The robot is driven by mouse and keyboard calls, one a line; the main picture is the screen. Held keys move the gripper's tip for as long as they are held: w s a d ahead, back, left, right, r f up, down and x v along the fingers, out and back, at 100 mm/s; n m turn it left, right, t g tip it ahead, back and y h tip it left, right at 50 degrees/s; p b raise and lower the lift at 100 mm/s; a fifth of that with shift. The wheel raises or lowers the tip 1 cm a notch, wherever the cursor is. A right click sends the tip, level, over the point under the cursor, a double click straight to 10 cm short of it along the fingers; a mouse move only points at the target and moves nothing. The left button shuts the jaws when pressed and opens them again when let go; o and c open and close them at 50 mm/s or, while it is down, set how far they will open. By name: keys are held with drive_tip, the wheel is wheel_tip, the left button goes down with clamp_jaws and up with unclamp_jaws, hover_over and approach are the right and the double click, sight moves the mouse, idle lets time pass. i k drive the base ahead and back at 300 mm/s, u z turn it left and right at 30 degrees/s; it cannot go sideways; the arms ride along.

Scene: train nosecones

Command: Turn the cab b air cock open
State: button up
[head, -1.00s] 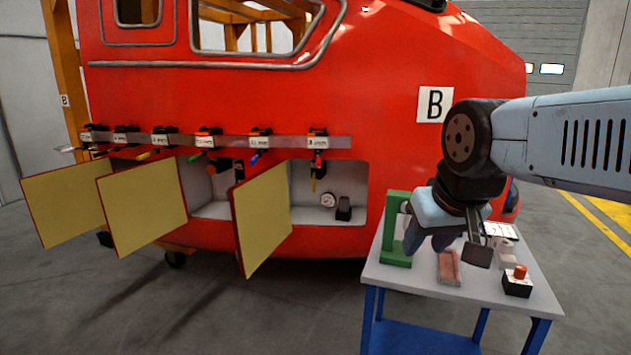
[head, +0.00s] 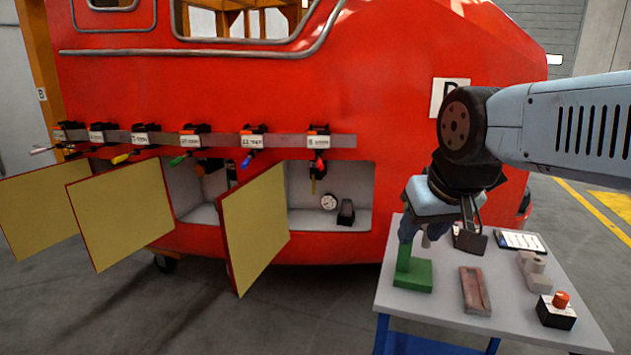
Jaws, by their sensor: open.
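A row of cocks with coloured levers runs along a grey rail (head: 225,143) on the red nosecone (head: 340,90). From the left, I see a white lever (head: 41,150), a yellow lever (head: 122,158), a green lever (head: 179,160), a blue lever (head: 247,160) and a red lever (head: 319,164). The red lever hangs down; the others jut out to the left. The labels are too small to read surely, so I cannot tell which is the air cock. My gripper (head: 438,238) points down over the table, open and empty, to the right of the cocks.
Yellow-faced open flaps (head: 255,225) jut out below the rail. An open recess (head: 300,215) holds a gauge (head: 328,202). Floor left of the table is clear.

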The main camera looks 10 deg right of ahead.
sight(314, 175)
drive_tip(key=z, duration=0.05)
drive_tip(key=i, duration=0.2)
drive_tip(key=u, duration=0.25)
drive_tip(key=k, duration=0.5)
drive_tip(key=u, duration=1.3)
drive_tip(key=i, duration=2.55)
drive_tip(key=z, duration=0.25)
